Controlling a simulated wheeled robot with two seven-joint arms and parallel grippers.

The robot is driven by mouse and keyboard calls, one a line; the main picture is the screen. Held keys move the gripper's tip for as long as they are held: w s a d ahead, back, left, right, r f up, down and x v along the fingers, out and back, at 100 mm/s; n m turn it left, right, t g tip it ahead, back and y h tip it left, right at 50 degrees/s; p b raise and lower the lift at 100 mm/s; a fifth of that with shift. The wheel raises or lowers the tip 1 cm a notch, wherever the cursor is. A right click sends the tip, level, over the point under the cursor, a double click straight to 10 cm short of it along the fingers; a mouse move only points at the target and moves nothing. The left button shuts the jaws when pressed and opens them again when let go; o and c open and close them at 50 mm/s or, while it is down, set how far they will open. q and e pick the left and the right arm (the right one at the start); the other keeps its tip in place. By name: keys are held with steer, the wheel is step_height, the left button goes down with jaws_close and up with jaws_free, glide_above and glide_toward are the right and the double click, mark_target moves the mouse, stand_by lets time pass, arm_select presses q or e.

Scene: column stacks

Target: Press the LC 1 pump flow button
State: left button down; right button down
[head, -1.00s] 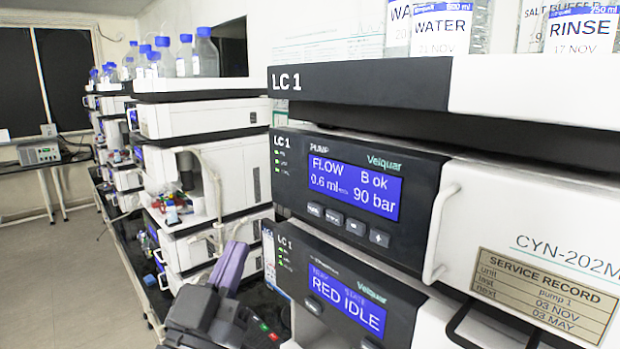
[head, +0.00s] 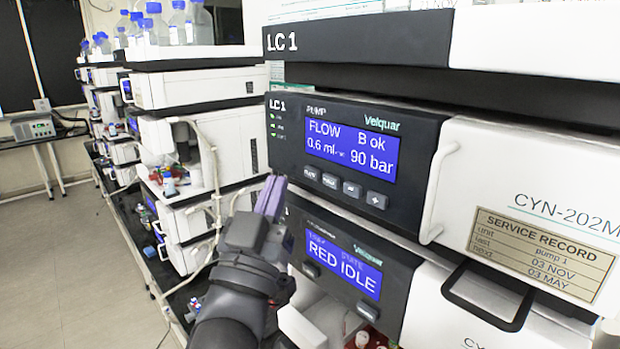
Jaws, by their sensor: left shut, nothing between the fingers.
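The LC 1 pump module (head: 285,160) has a dark front panel with a lit blue screen (head: 350,148) reading FLOW 0.6 ml, B ok, 90 bar. Below the screen is a row of several small grey buttons; the leftmost, apparently labelled FLOW (head: 310,173), is too small to read surely. My left gripper (head: 273,187) is shut and empty, its purple fingers pointing up. In the picture its tips are just left of and a little below the leftmost button. I cannot tell whether they touch the panel. My right gripper is not in view.
Below the pump is a module with a blue RED IDLE screen (head: 343,262). A white handle (head: 437,192) sticks out right of the pump panel, and a black handle (head: 487,300) lower right. More instrument stacks (head: 190,125) stand at left; the floor (head: 70,270) there is clear.

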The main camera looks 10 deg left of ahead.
mark_target(306, 157)
arm_select(q)
steer(key=shift+w+d, duration=0.75)
steer(key=shift+w, duration=0.15)
stand_by(1.4)
steer(key=shift+w+d, duration=0.25)
steer(key=shift+w, duration=0.1)
steer(key=shift+w+d+b, duration=0.25)
steer(key=shift+w+b, duration=0.05)
stand_by(0.6)
stand_by(0.4)
steer(key=shift+s+a+p, duration=0.35)
steer(key=shift+s+a, duration=0.15)
steer(key=shift+s, duration=0.15)
